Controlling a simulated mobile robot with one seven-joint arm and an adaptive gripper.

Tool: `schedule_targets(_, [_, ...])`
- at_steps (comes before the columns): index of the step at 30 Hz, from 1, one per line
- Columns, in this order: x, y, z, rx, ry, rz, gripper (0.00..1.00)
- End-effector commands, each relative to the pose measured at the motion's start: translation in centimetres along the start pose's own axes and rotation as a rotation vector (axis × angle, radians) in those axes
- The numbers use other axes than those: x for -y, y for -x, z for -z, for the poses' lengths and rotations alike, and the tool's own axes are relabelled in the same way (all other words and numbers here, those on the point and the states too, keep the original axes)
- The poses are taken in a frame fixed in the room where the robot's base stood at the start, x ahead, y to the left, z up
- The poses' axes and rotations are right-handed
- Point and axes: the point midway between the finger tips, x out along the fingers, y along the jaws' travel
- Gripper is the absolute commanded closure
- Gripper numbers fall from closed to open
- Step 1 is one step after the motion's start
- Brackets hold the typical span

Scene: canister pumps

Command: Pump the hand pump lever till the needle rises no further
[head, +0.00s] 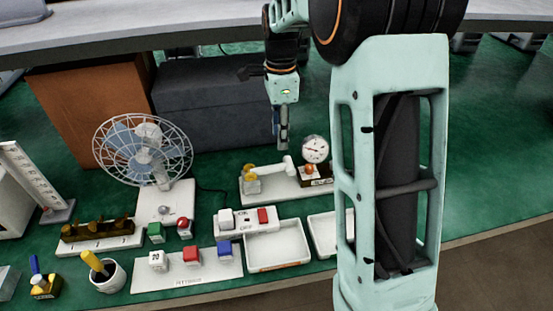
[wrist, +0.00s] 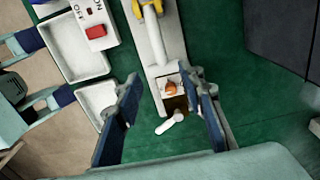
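The hand pump stands on a white base (head: 285,190), right of centre in the head view. A white bar (head: 272,170), which looks like the lever, runs across it, with a yellow part (head: 250,172) at its left end. The round white gauge (head: 315,149) with a needle stands at the right end, above an orange knob (head: 309,168). My gripper (head: 282,143) points down behind and above the bar, apart from it. In the wrist view its fingers (wrist: 165,82) are spread and empty, with the orange knob (wrist: 171,88) between them. The gauge reading is too small to tell.
A switch box (head: 248,220) and white trays (head: 277,246) stand in front of the pump. A caged fan (head: 143,150) is to the left. A block rack (head: 188,270) lies at front left. My arm hides the area right of the pump.

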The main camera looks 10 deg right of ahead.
Motion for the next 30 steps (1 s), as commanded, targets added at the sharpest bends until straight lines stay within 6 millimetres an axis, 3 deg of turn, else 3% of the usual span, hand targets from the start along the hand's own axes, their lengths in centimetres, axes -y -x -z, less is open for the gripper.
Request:
schedule_targets(15, [-0.1, -8.6, 0.0, 0.001, 0.001, -0.002, 0.64])
schedule_targets(21, [0.0, -10.2, 0.0, 0.000, 0.002, 0.001, 0.64])
schedule_targets(30, [0.1, -10.4, 0.0, 0.000, 0.002, 0.003, 0.64])
